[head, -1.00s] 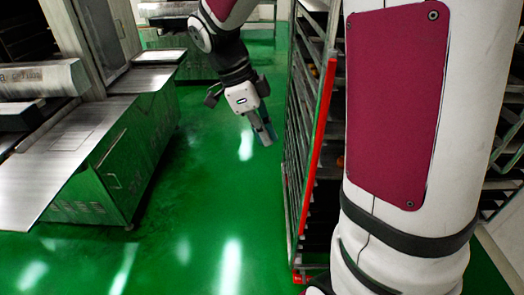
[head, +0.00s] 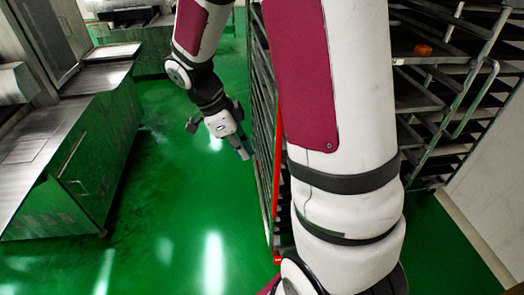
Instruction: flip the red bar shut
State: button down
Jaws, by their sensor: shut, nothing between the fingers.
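The red bar (head: 277,180) runs upright along the near edge of a dark rack (head: 262,110), just left of my arm, which hides part of it. A short red piece shows at its foot near the floor. My gripper (head: 243,152) hangs over the green floor to the left of the bar, pointing down and slightly right. It is shut and empty, and appears apart from the bar. Whether the bar is latched cannot be told from this view.
A second rack (head: 440,85) with trays and a small orange item (head: 423,50) stands at the right by a pale wall. A steel machine (head: 75,165) stands at the left. Green floor (head: 180,210) is clear between the machine and the rack.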

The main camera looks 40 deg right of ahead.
jog(key=shift+s+d+f+p, duration=0.25)
jog(key=shift+s+d, duration=0.2)
jog(key=shift+d, duration=0.15)
jog(key=shift+s+d+f+p, duration=0.15)
jog(key=shift+s+d+p, duration=0.1)
jog(key=shift+s+d, duration=0.3)
jog(key=shift+s+d+f+p, duration=0.25)
jog(key=shift+s+d, duration=0.15)
jog(key=shift+d, duration=0.25)
